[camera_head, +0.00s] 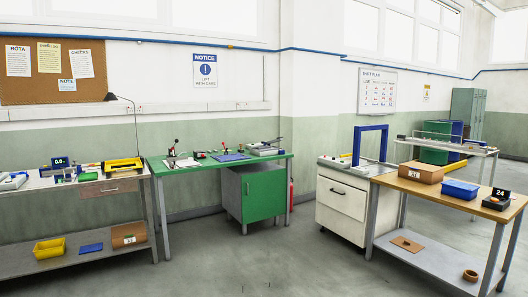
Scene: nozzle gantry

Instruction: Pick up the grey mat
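I cannot make out a grey mat for certain in the head view. A flat blue mat-like piece (230,157) lies on the green workbench (160,167). Small items on the benches are too distant to tell apart clearly. Neither of my grippers shows in the view.
A blue gantry frame (370,129) stands on a white cabinet (340,207). The wooden bench (438,192) at right holds a cardboard box (420,172) and a blue bin (460,189). A yellow bin (49,248) sits on the left lower shelf. The middle floor is clear.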

